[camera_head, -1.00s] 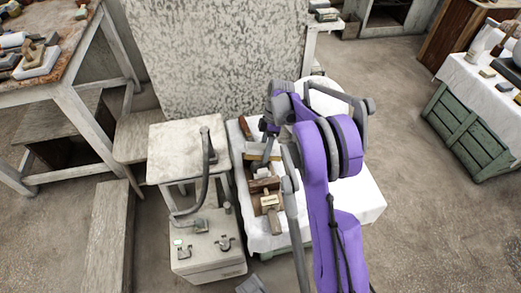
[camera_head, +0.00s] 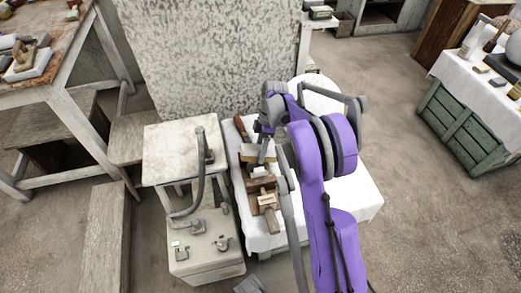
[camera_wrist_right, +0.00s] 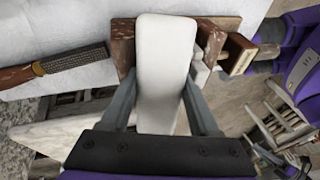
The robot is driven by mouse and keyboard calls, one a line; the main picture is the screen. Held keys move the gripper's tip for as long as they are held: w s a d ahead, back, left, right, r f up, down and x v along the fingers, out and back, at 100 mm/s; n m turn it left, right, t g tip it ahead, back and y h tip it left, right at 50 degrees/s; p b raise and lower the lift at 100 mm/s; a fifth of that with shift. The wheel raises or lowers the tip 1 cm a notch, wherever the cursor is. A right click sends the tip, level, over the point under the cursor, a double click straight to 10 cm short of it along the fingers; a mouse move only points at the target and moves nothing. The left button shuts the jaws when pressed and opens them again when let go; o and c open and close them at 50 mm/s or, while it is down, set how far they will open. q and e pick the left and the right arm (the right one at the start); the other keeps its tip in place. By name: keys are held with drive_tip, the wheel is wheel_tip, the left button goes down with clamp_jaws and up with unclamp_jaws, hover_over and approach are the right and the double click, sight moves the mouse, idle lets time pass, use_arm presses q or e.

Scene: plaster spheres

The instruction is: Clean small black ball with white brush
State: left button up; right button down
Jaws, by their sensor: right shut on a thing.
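My right gripper (camera_head: 262,150) is low over the white-covered low table in the head view. In the right wrist view its two fingers (camera_wrist_right: 163,95) are closed on the sides of a long, smooth white thing, which I take for the white brush (camera_wrist_right: 166,50). No bristles show from this side. The brush is over or against brown wooden blocks, and I cannot tell if it touches them. In the head view a pale piece beside the fingers may be part of it. I see no small black ball in either view. My left gripper is not in view.
A rasp-like tool (camera_wrist_right: 70,66) lies on the white cloth. Wooden blocks (camera_head: 265,204) crowd the table's left edge. A pale stool (camera_head: 165,150) and grey box (camera_head: 205,262) stand left. A cloth-covered table (camera_head: 475,85) at right holds a grey ball (camera_head: 514,46).

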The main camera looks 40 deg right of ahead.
drive_tip(key=shift+w+a+r+p, duration=0.15)
drive_tip(key=shift+w+a, duration=0.2)
drive_tip(key=shift+a, duration=0.1)
drive_tip(key=shift+w+a+r+p, duration=0.15)
drive_tip(key=shift+w+a, duration=0.15)
drive_tip(key=shift+a, duration=0.15)
drive_tip(key=shift+f, duration=0.1)
drive_tip(key=shift+s+d, duration=0.1)
drive_tip(key=shift+s+d+f, duration=0.15)
drive_tip(key=shift+s+d, duration=0.2)
drive_tip(key=shift+d, duration=0.15)
drive_tip(key=shift+s+d+f, duration=0.15)
drive_tip(key=shift+s+d, duration=0.15)
drive_tip(key=shift+d, duration=0.2)
drive_tip(key=shift+s+d+f, duration=0.2)
drive_tip(key=shift+s+d, duration=0.3)
drive_tip(key=shift+d, duration=0.05)
drive_tip(key=shift+w+a+r, duration=0.25)
drive_tip(key=shift+w+a, duration=0.2)
drive_tip(key=shift+a, duration=0.1)
drive_tip(key=shift+w+a+r+p, duration=0.2)
drive_tip(key=shift+w+a, duration=0.2)
drive_tip(key=shift+a, duration=0.15)
drive_tip(key=shift+w+a+r+p, duration=0.1)
drive_tip(key=shift+w+a+r, duration=0.05)
drive_tip(key=shift+w+a, duration=0.3)
